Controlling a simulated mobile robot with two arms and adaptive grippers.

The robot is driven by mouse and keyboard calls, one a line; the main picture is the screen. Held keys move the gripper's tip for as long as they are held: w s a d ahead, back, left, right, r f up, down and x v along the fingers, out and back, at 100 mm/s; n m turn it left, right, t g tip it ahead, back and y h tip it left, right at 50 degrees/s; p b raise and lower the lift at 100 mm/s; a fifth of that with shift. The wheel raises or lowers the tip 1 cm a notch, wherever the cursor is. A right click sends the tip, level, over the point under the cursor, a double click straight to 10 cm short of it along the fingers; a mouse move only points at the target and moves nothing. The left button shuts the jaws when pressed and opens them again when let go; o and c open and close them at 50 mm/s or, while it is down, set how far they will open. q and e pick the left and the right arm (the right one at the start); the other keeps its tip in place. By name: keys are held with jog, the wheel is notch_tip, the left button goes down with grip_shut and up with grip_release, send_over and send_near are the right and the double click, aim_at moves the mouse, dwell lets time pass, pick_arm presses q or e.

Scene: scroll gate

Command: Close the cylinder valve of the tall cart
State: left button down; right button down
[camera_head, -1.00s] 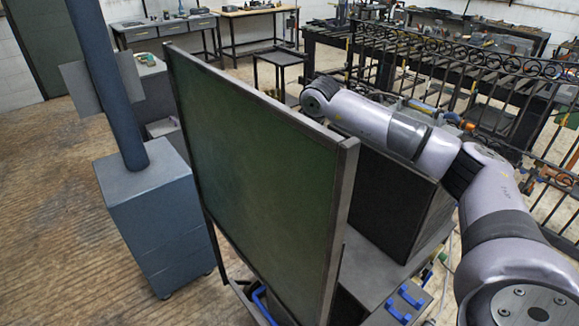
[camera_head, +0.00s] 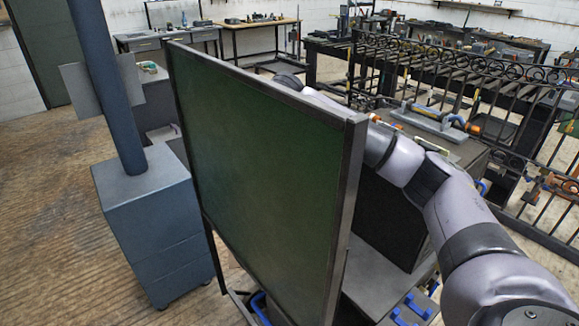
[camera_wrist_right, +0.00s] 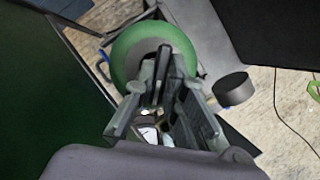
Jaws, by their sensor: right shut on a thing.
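In the right wrist view, the rounded top of a green cylinder (camera_wrist_right: 130,52) shows beyond my right gripper (camera_wrist_right: 168,62). The gripper's fingers are close together over the cylinder's top, shut on what appears to be its valve. The valve itself is mostly hidden by the fingers. A short dark round part (camera_wrist_right: 235,89) sticks out just right of the fingers. In the head view my right arm reaches behind a green panel (camera_head: 265,165), which hides the right gripper, the cylinder and most of the cart. My left gripper is in neither view now.
The dark-framed green panel stands close beside the right arm. A blue-grey cabinet (camera_head: 155,225) stands left of it. A black box (camera_head: 390,220) is behind the panel, under the arm. A black scrollwork gate (camera_head: 480,85) stands at right. The wooden floor at left is clear.

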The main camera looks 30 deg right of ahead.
jog(key=m, duration=0.3)
jog(key=shift+w+g+h, duration=0.1)
jog(key=shift+g+h, duration=0.3)
jog(key=shift+a+r+m+g, duration=0.15)
jog(key=shift+m+g, duration=0.15)
jog(key=shift+m, duration=0.6)
jog(key=shift+m+g+h, duration=0.3)
jog(key=shift+m+g, duration=0.1)
jog(key=shift+m, duration=0.7)
jog(key=shift+w+m+g+p, duration=0.1)
jog(key=shift+m+g+p, duration=0.3)
jog(key=shift+m+p, duration=0.45)
jog(key=shift+m, duration=0.25)
jog(key=c, duration=1.7)
grip_release()
jog(key=shift+o, duration=0.2)
